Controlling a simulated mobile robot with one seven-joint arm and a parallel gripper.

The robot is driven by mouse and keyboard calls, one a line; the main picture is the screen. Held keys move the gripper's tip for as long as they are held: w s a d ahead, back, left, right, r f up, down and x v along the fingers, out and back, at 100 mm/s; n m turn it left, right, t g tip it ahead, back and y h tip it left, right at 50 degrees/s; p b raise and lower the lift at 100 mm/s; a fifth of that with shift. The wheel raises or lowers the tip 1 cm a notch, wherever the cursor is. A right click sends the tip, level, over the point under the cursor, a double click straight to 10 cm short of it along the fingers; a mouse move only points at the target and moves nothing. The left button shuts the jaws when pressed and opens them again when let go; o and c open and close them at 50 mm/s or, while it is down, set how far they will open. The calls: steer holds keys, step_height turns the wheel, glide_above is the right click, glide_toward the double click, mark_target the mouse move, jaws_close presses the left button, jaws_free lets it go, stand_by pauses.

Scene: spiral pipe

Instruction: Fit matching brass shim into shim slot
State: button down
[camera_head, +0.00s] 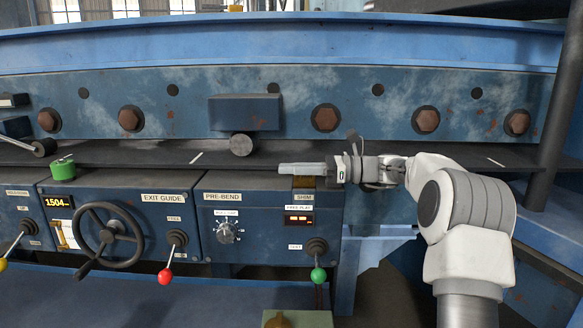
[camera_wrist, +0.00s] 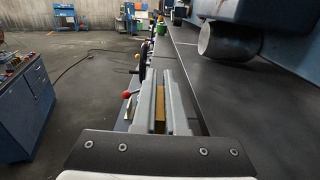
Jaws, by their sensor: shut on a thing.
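My gripper (camera_head: 285,169) points left just above the front edge of the machine, over the panel's SHIM label (camera_head: 303,197). In the wrist view, my gripper (camera_wrist: 160,90) is shut on a narrow brass shim (camera_wrist: 160,107) between its two grey fingers. In the head view, a brass-coloured patch (camera_head: 303,182) shows directly below the fingers and above the label. I cannot tell whether this patch is the shim's lower part or part of the slot. The slot opening is hidden, so I cannot tell whether the shim is in it.
The FREE PLAY display (camera_head: 299,219) and a green-knobbed lever (camera_head: 318,275) are below. A dark roller (camera_head: 243,145) stands behind the fingers. A green box (camera_head: 298,319) with a brass-coloured piece is at the bottom. A handwheel (camera_head: 106,230) and red-knobbed lever (camera_head: 165,275) are left.

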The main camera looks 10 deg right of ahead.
steer(key=c, duration=0.9)
jaws_free()
steer(key=s+d, duration=0.1)
steer(key=d, duration=0.4)
steer(key=s+d+b, duration=0.1)
steer(key=d, duration=0.5)
steer(key=s+d, duration=0.1)
steer(key=d, duration=0.5)
steer(key=shift+s, duration=0.15)
